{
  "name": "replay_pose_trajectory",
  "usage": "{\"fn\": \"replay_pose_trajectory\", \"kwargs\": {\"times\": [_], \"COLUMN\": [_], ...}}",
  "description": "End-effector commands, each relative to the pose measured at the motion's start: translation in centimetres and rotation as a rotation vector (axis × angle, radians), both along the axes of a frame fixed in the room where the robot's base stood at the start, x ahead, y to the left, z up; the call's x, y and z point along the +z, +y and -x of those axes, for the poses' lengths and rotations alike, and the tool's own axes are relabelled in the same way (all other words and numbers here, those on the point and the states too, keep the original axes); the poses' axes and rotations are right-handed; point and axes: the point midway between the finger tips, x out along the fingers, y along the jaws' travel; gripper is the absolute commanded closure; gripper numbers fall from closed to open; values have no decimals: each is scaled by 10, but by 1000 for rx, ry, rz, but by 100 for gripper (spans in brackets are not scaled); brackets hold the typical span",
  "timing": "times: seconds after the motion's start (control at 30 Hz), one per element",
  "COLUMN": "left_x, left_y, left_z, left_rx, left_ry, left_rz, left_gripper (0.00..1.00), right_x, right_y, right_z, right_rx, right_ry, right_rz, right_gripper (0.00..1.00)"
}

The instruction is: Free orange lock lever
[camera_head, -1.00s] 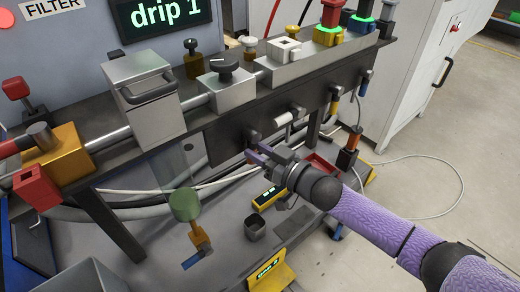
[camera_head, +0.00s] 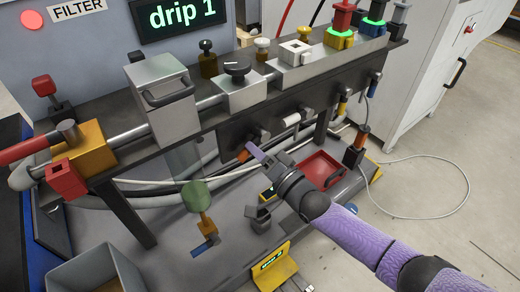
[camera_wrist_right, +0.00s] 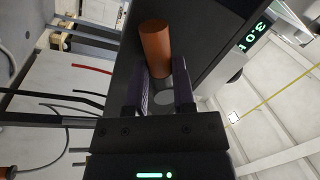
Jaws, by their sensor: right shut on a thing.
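The orange lock lever (camera_head: 243,155) shows as a small orange end at the dark front panel, just left of my right fingertips. In the right wrist view it is an orange cylinder (camera_wrist_right: 156,44) with a grey lower part. My right gripper (camera_head: 256,152) comes in from the lower right with purple fingers. In the wrist view the fingers (camera_wrist_right: 161,84) lie on either side of the lever's lower part, shut on it, with the orange end standing out beyond them. The fingers hide part of the lever. My left gripper is not in view.
Dark and white knobs (camera_head: 292,120) stick out of the panel to the right. A grey bin (camera_head: 97,272) is at lower left. Cables run behind the panel.

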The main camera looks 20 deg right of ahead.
Motion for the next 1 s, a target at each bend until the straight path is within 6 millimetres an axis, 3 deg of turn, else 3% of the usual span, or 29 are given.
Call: {"fn": "replay_pose_trajectory", "kwargs": {"times": [0.5,1.0], "left_x": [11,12], "left_y": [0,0], "left_z": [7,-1], "left_rx": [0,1], "left_ry": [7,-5], "left_rz": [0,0], "left_gripper": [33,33], "right_x": [14,18], "right_y": [6,7], "right_z": [2,3], "right_rx": [0,0], "right_ry": [145,199], "right_rz": [-394,-542], "right_gripper": [100,100]}}
